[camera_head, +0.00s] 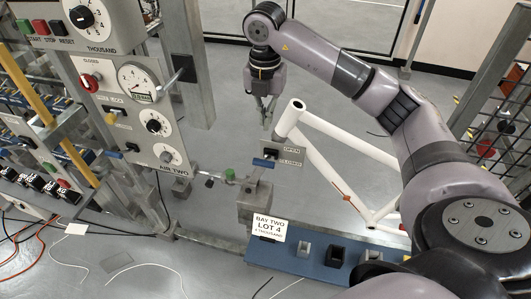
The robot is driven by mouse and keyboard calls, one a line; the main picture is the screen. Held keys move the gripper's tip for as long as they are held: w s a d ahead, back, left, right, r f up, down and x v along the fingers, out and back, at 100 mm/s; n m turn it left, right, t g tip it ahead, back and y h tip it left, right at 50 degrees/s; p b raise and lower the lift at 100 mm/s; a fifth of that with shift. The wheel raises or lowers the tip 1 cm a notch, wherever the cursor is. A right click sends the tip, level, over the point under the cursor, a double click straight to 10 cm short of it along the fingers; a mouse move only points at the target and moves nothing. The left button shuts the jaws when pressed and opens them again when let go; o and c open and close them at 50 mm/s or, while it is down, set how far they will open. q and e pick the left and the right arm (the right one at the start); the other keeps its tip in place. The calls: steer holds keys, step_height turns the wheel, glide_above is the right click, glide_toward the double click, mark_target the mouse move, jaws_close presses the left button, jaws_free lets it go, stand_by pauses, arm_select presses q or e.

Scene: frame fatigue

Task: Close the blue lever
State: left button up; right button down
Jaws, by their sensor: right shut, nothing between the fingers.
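The blue lever (263,162) sticks out to the left from a small grey box in the middle of the view. The box's label plate (284,152) reads OPEN above and CLOSED below. The lever lies roughly level, near the height of the lower word; its exact setting is too small to tell. My right gripper (265,116) points down above and behind the box, apart from the lever. Its fingers are together and empty. My left gripper is not in view.
A white tubular frame (325,128) stands just right of the box, close to my right gripper. A control panel (137,92) with dials and knobs stands left. A sign (269,227) and a blue rail (311,265) with small blocks lie in front. Loose cables cross the left floor.

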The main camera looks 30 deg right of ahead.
mark_target(266, 161)
step_height(266, 161, down, 13)
steer(key=p, duration=0.5)
steer(key=shift+w, duration=0.1)
steer(key=shift+f, duration=0.55)
steer(key=shift+d+f, duration=0.1)
